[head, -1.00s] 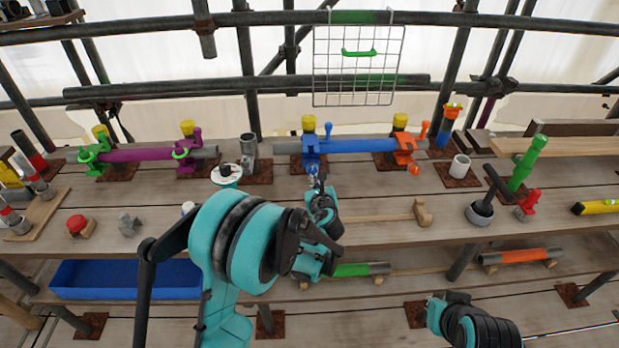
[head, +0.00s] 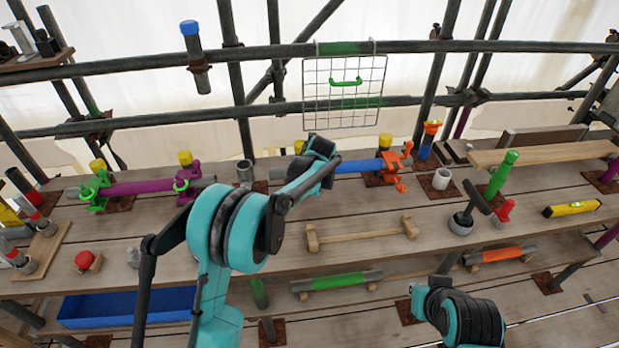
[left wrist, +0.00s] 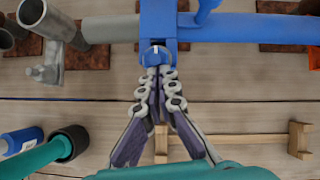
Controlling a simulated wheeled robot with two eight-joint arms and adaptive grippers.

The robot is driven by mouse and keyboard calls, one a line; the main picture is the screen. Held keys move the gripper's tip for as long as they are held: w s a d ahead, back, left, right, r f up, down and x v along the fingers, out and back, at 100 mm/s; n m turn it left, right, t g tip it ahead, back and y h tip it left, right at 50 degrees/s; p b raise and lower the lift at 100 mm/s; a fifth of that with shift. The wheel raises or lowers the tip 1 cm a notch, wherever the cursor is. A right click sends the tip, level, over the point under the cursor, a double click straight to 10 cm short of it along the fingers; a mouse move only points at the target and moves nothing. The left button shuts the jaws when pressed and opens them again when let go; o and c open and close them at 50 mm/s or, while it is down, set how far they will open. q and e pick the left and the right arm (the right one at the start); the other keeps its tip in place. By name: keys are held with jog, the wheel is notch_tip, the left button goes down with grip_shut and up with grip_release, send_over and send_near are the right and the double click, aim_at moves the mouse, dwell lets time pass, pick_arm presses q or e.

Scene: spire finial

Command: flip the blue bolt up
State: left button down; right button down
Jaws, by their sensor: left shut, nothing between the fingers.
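In the left wrist view, the blue clamp (left wrist: 158,22) grips a tube that is blue (left wrist: 255,29) to the right and grey to the left. The blue bolt (left wrist: 157,53) sits at the clamp's near side, with a pale mark on its end. My left gripper (left wrist: 159,71) is shut and empty, its fingertips right at the bolt's near end. I cannot tell whether they touch it. In the head view, my left arm hides the clamp, bolt and gripper; the blue tube (head: 356,166) shows to their right. Only part of my right arm shows, at the lower right.
An orange clamp (head: 394,161) holds the blue tube's right part. A purple tube (head: 145,187) with its clamps lies left. Planks around the mallet are clear.

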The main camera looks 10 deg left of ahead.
pick_arm(q)
jog(key=shift+w+a+r, duration=0.2)
jog(key=shift+w, duration=0.4)
jog(key=shift+w+a+r, duration=0.15)
jog(key=shift+w+r, duration=0.05)
jog(key=shift+w, duration=0.35)
jog(key=shift+w+r, duration=0.2)
jog(key=shift+r, duration=0.05)
pick_arm(e)
jog(key=shift+s+d+r, duration=0.1)
jog(key=shift+s+r, duration=0.1)
jog(key=shift+r, duration=0.2)
